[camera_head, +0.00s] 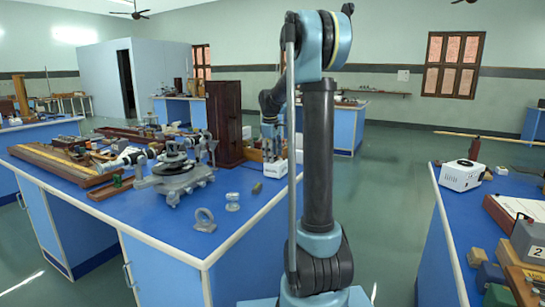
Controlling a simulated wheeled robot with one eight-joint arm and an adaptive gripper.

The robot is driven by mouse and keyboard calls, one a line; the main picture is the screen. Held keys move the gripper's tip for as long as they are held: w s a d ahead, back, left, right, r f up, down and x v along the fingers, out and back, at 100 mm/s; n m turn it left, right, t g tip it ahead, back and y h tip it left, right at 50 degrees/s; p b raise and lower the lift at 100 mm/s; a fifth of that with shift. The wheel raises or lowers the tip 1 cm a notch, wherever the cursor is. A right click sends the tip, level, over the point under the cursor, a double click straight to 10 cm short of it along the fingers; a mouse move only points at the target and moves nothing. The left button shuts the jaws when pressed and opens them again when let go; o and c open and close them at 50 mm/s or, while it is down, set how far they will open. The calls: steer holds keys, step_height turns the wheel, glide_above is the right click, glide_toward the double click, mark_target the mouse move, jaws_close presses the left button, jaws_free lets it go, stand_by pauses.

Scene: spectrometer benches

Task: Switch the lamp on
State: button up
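No lit lamp shows, and I cannot tell for sure which thing is the lamp. A tall dark brown wooden housing (224,120) stands at the back right of the left blue bench. A small white box (276,168) sits at that bench's right edge, partly hidden by my arm. A spectrometer (176,177) with grey base and round table stands left of the housing. My arm rises in front and bends back down behind its own column. My gripper (269,148) hangs small and dark just above the white box; its fingers are too small to make out.
The blue bench (150,212) also bears a ring-shaped glass piece (204,219), small clear parts and long wooden boards. On the right bench are a white vented box (461,175), a brown bottle (474,148) and small blocks. Open floor (385,200) lies between the benches.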

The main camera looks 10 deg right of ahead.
steer(key=c, duration=0.8)
steer(key=shift+w+d+g+y, duration=0.15)
steer(key=shift+w+g+y, duration=0.1)
steer(key=shift+g+y, duration=0.5)
steer(key=o, duration=1.1)
steer(key=shift+r, duration=0.15)
steer(key=r, duration=1.1)
steer(key=shift+w+d+r, duration=0.2)
steer(key=shift+w+r, duration=0.1)
